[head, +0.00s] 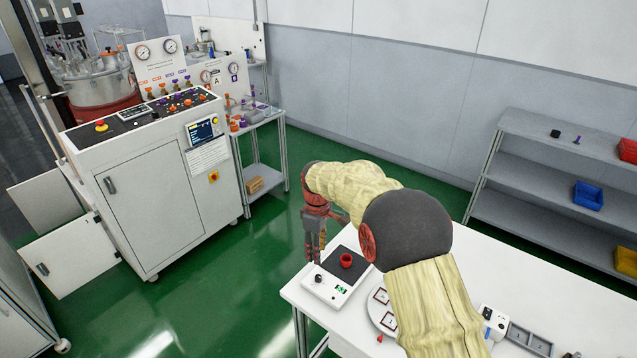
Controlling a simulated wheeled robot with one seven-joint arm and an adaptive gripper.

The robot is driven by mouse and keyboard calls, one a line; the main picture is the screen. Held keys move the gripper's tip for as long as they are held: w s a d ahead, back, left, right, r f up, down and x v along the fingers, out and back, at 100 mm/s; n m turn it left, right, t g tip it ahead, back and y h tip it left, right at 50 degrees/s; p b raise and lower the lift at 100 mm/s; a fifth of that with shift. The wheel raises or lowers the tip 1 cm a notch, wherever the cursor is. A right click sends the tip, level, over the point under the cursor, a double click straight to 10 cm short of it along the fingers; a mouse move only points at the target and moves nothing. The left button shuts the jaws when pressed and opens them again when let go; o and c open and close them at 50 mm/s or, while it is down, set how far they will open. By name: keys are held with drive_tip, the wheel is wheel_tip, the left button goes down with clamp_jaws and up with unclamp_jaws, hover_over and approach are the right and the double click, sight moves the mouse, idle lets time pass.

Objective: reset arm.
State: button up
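My arm, in a cream sleeve with a dark round elbow, reaches from the bottom of the head view out over the white table (298,291). Its forearm bends back to the left. My gripper (314,250) hangs pointing down by the table's far left corner, beside a white device with a dark plate (327,287). A small red cup (346,260) stands on that plate, to the right of the gripper and apart from it. The fingers are small and dark, and their gap is unclear. I see nothing held in them. My arm hides part of the table.
A round plate with marked squares (381,318) lies partly behind my arm. A white device (494,320) and a grey tray (530,340) sit at the right. A control cabinet (150,200) stands left, a shelf rack (545,170) right. Green floor lies clear between cabinet and table.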

drive_tip(key=s+d+f+m, duration=0.2)
drive_tip(key=s+m, duration=0.2)
drive_tip(key=s, duration=0.1)
drive_tip(key=s+d+r+m+t+b, duration=0.1)
drive_tip(key=s+d+r+m+t, duration=0.1)
drive_tip(key=s+d+r, duration=0.4)
drive_tip(key=s+d+r+m+t+b, duration=0.1)
drive_tip(key=s+d+r+m, duration=0.3)
drive_tip(key=s, duration=1.2)
drive_tip(key=s+d+r+m+t, duration=0.2)
drive_tip(key=s+d+r+m, duration=0.1)
drive_tip(key=s+d+r, duration=0.4)
drive_tip(key=shift+s+d+r+t+b, duration=0.3)
drive_tip(key=shift+s+r+b, duration=0.1)
drive_tip(key=shift+s+r, duration=1.6)
